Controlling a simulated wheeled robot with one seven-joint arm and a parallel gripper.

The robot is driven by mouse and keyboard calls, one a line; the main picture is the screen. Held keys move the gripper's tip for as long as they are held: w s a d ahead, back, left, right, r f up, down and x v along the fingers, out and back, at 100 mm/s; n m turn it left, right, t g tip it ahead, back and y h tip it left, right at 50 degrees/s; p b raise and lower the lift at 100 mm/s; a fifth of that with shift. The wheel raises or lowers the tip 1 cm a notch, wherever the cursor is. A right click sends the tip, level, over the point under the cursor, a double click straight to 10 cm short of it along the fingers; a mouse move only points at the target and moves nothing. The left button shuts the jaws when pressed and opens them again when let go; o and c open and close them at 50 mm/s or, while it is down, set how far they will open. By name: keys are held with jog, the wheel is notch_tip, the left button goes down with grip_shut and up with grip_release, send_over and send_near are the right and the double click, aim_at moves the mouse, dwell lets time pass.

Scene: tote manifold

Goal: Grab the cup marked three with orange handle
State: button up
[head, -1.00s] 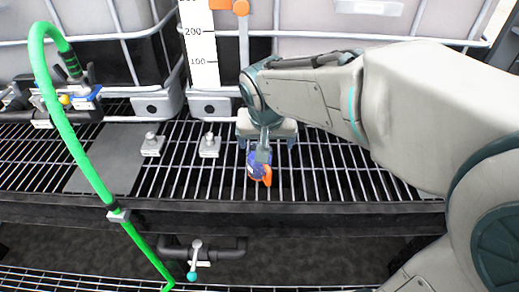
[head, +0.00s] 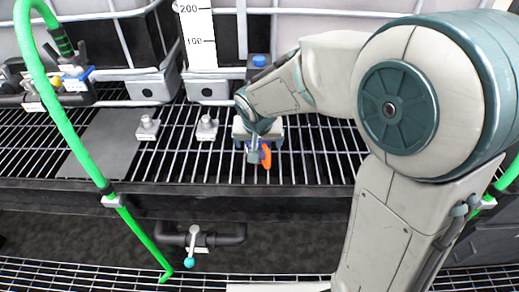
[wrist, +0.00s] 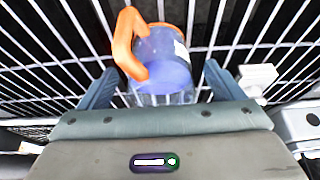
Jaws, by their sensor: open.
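The cup (wrist: 166,62) is blue-purple with an orange handle (wrist: 126,42) and stands on the wire grate. In the wrist view a white label shows on its right side, but no number is readable. In the head view the cup (head: 263,150) is partly hidden behind my gripper, with the orange handle toward the right. My gripper (wrist: 157,78) is open, with one finger on each side of the cup's near end and visible gaps to both. It shows over the cup in the head view (head: 262,139).
The wire grate shelf (head: 320,160) has a dark front edge. Metal clamps (head: 148,128) and (head: 207,128) stand left of the cup. A green hose (head: 65,115) runs down the left. White-caged totes stand behind. A valve with a teal knob (head: 189,262) hangs below.

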jog(key=shift+x, duration=1.45)
jog(key=c, duration=1.2)
jog(key=shift+c, duration=0.7)
jog(key=shift+r, duration=0.2)
